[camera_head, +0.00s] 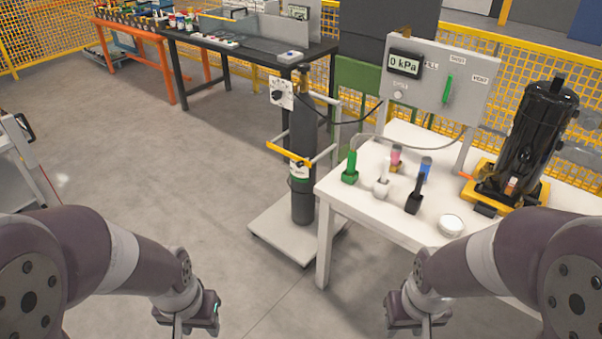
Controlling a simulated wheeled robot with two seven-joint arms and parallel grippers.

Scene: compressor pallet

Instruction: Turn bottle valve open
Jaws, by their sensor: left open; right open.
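A dark gas bottle (302,140) stands upright on a light wheeled cart (268,232), with a yellow strap (290,154) around it. The bottle valve (303,72) is at its top, small in view, and I cannot tell how its handle is turned. A pale panel with a dark knob (281,93) is beside the bottle's upper part. My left gripper (180,332) is low in the picture, left of the cart, open and empty. My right gripper (424,330) is low in front of the white table, open. Both fingertips are partly cut off by the bottom edge.
The white table (345,203) right of the bottle holds several coloured fittings, a round white lid (451,225), a black compressor (535,135) and a control panel (436,82) reading 0 kPa. A hose runs from the bottle to the panel. Floor left of the cart is clear.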

